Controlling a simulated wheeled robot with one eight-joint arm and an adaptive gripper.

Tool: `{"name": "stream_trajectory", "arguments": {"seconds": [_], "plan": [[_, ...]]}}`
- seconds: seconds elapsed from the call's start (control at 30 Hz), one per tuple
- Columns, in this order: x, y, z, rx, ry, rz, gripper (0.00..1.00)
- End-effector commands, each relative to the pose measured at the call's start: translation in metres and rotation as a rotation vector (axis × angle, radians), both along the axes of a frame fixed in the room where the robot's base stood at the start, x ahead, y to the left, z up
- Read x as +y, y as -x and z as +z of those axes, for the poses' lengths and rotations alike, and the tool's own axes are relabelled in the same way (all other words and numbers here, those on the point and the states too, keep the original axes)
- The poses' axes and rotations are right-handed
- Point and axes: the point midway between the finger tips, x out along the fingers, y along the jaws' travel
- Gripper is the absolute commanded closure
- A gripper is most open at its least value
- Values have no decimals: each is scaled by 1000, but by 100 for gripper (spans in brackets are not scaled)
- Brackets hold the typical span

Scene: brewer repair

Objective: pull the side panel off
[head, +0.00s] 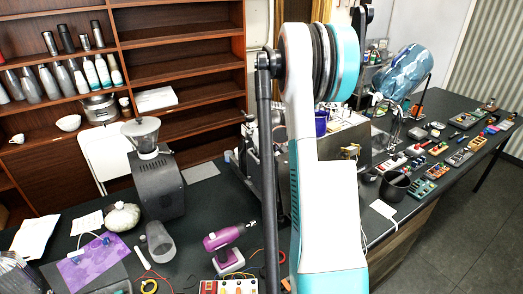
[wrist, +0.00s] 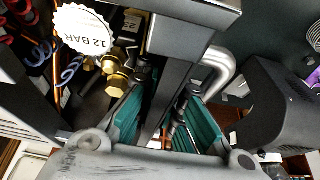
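The brewer (head: 337,147) stands on the dark counter behind my arm in the head view, which hides much of it. A flat grey metal sheet on its right side (head: 382,143) may be the side panel; I cannot tell for sure. In the wrist view the brewer's inside shows brass fittings (wrist: 116,80), a white "12 BAR" tag (wrist: 84,31) and coiled wires. My gripper (wrist: 165,115) has its two teal fingers apart. A dark grey upright bar (wrist: 172,75) runs between them; I cannot tell whether they touch it. In the head view my gripper is hidden.
A dark grinder (head: 155,165), a purple drill (head: 229,247) and a grey cup (head: 158,241) stand on the left of the counter. A black pot (head: 396,187) stands at the right, with many small devices beyond. The grinder's dark body also shows in the wrist view (wrist: 270,110).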

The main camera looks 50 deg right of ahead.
Motion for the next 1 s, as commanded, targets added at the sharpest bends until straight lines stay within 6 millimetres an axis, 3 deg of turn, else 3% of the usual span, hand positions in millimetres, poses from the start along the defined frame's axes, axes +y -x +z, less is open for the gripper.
{"name": "stream_trajectory", "arguments": {"seconds": [0.37, 0.43, 1.0], "plan": [[-1, -2, -6, 0, 0, 0, 92], [-1, -2, -6, 0, 0, 0, 100], [4, -4, -5, 0, -1, 0, 100]]}}
